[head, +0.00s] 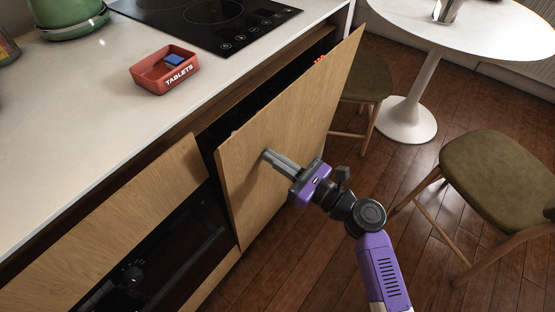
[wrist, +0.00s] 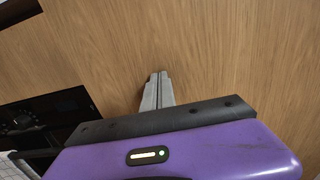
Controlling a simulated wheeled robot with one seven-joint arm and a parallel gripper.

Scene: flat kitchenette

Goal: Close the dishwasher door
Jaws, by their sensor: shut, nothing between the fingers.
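The dishwasher door (head: 300,110) is a light wooden panel below the counter, tilted a little outward at its top. A dark gap shows between its upper edge and the cabinet. Its wooden face (wrist: 220,50) fills most of the wrist view. My gripper (head: 268,155) is shut and empty, with its fingertips at the door's outer face, left of the panel's middle. In the wrist view my gripper (wrist: 159,75) points straight at the wood and its tips seem to touch it. The inside of the dishwasher is mostly hidden by the door.
A black oven (head: 165,255) sits left of the door. The counter (head: 80,125) above holds a red tablets tray (head: 150,77), a cooktop (head: 215,20) and a green pot (head: 70,18). Stools (head: 495,175) and a white round table (head: 475,25) stand to the right. Wooden floor (head: 440,245) lies between.

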